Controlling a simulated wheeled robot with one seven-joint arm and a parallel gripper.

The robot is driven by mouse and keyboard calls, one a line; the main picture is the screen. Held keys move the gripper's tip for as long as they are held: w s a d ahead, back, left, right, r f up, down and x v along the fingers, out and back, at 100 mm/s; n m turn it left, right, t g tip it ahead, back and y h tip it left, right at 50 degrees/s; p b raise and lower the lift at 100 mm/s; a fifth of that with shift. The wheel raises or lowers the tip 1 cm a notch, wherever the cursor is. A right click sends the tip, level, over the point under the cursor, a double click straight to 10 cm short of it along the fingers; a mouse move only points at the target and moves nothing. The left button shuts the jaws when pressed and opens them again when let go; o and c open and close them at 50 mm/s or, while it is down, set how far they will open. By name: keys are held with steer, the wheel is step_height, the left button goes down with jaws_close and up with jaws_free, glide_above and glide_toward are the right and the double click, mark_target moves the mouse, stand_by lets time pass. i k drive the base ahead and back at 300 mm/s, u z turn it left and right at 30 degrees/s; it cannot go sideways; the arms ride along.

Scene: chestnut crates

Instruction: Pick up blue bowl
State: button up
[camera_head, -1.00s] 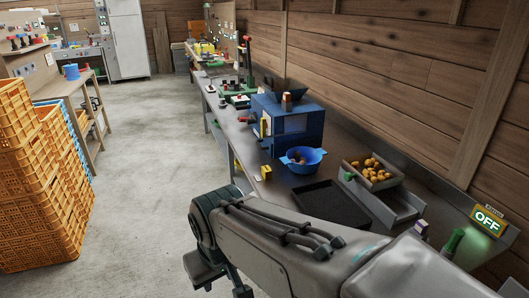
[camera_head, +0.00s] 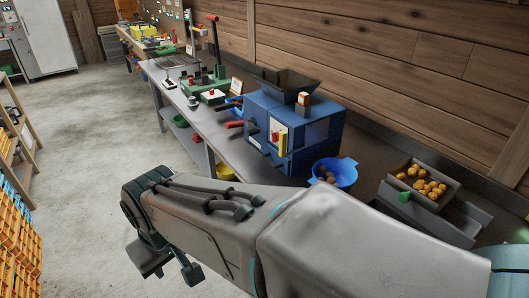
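The blue bowl (camera_head: 345,172) sits on the grey metal workbench in the head view, right of a blue machine. It holds a few brown chestnuts (camera_head: 325,174), and its lower part is hidden behind my arm. My arm crosses the front of the picture. Its end, with my gripper (camera_head: 168,272), is at the lower left over the floor, well left of the bowl and apart from it. Two dark fingers show with a gap between them and nothing in the gap.
The blue machine (camera_head: 290,128) with a dark hopper stands close beside the bowl. A tray of yellow-brown chestnuts (camera_head: 424,182) is to its right. Green and red tools (camera_head: 212,90) stand farther along the bench. Orange crates (camera_head: 18,245) are at the left edge. The concrete floor (camera_head: 95,130) is clear.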

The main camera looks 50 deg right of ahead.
mark_target(343, 174)
steer(key=i, duration=1.4)
steer(key=z, duration=4.05)
